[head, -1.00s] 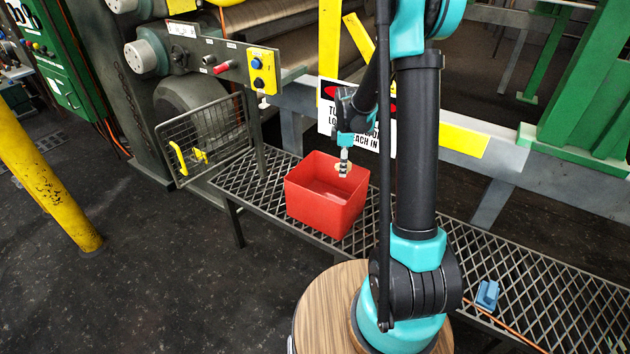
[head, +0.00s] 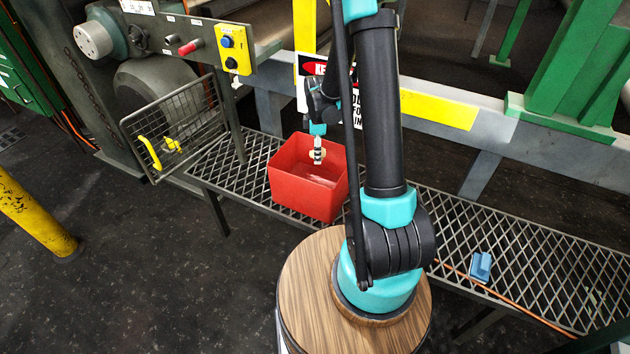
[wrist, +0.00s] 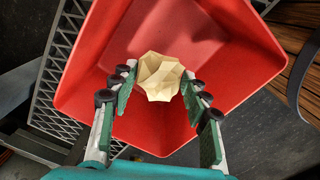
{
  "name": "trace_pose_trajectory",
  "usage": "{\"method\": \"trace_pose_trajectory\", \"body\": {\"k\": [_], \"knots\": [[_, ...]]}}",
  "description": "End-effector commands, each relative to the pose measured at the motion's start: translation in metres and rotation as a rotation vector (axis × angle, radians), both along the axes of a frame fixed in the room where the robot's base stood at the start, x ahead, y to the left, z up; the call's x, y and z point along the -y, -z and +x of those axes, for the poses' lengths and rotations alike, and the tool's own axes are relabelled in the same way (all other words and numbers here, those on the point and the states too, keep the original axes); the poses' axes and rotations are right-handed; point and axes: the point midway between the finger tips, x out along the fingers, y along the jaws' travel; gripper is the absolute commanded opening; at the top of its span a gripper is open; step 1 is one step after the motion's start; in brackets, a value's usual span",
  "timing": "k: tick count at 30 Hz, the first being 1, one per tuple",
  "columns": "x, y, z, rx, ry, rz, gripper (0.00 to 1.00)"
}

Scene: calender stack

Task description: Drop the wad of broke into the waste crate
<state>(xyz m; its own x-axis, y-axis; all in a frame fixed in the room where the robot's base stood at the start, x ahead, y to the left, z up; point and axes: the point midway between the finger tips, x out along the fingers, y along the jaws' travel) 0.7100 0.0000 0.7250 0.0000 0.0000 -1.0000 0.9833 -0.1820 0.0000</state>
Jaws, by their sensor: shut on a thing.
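The wad of broke (wrist: 160,77) is a pale cream, crumpled, faceted lump. My gripper (wrist: 158,90) is shut on it, with the wad between the fingertips in the wrist view. In the head view my gripper (head: 318,152) points down over the red waste crate (head: 300,188), and a bit of the wad (head: 318,156) shows at the fingertips. The crate also fills much of the wrist view (wrist: 105,50) around and below the wad. The crate is open at the top, and the part of its floor that shows looks bare.
The crate stands on a metal mesh walkway (head: 450,225). A wire guard with yellow handles (head: 175,125) is left of it. A blue object (head: 481,265) lies on the mesh at right. A rail with a warning sign (head: 312,66) runs behind, and a yellow post (head: 30,215) stands left.

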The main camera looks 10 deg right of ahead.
Motion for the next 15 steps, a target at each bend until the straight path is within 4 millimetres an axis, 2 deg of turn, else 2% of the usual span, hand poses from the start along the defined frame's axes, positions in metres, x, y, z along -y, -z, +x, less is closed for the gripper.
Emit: {"method": "trace_pose_trajectory", "body": {"k": [11,12,15], "knots": [[0.0000,0.0045,-0.0003,0.000,0.000,0.000,0.27],[0.0000,0.0045,-0.0003,0.000,0.000,0.000,0.51],[0.0000,0.0044,-0.0003,0.000,0.000,0.000,0.64]]}}
